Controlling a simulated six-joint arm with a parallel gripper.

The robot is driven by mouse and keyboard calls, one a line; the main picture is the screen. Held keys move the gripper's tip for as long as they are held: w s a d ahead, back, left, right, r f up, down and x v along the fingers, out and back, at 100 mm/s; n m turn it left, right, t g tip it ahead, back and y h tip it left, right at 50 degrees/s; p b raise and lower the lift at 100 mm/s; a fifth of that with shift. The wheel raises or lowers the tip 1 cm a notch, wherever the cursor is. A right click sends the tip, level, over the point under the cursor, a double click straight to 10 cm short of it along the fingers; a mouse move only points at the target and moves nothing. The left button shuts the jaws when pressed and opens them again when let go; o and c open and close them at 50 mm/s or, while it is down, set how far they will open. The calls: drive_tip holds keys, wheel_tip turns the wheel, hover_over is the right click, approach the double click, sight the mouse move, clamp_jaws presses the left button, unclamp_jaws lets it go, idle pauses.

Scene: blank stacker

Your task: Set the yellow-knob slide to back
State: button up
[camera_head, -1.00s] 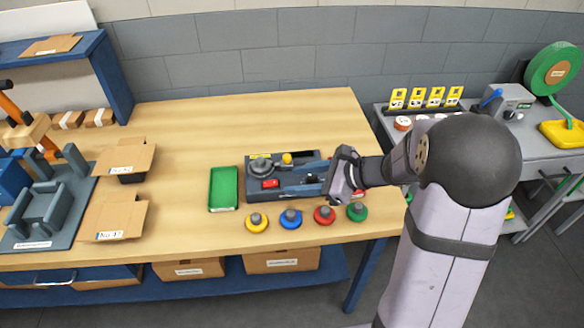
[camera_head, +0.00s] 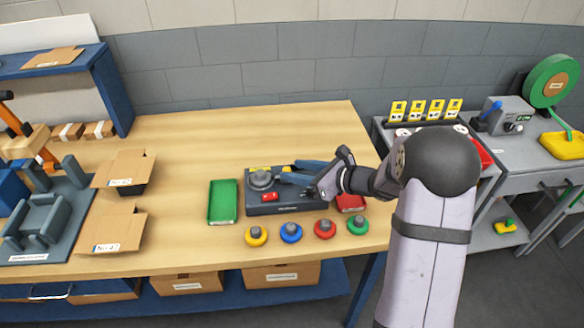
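The grey control box (camera_head: 285,208) sits on the wooden table with a round grey dial (camera_head: 261,178) and a red switch (camera_head: 269,196) on top. A little yellow shows along the back of its top, but I cannot make out the yellow knob or its slide clearly; my gripper covers that part. My gripper (camera_head: 288,171) reaches in from the right, low over the back right of the box, with its blue fingers pointing left. The fingertips are small and overlap the box, so whether they are closed on the knob is unclear.
A green tray (camera_head: 223,203) lies left of the box and a red tray (camera_head: 350,203) lies right of it. Yellow (camera_head: 256,236), blue (camera_head: 291,232), red (camera_head: 325,229) and green (camera_head: 358,225) knobbed discs stand in front. Cartons lie further left. The table behind the box is clear.

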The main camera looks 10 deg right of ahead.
drive_tip(key=shift+x, duration=1.1)
clamp_jaws()
drive_tip(key=shift+d, duration=1.75)
unclamp_jaws()
drive_tip(key=shift+d, duration=0.1)
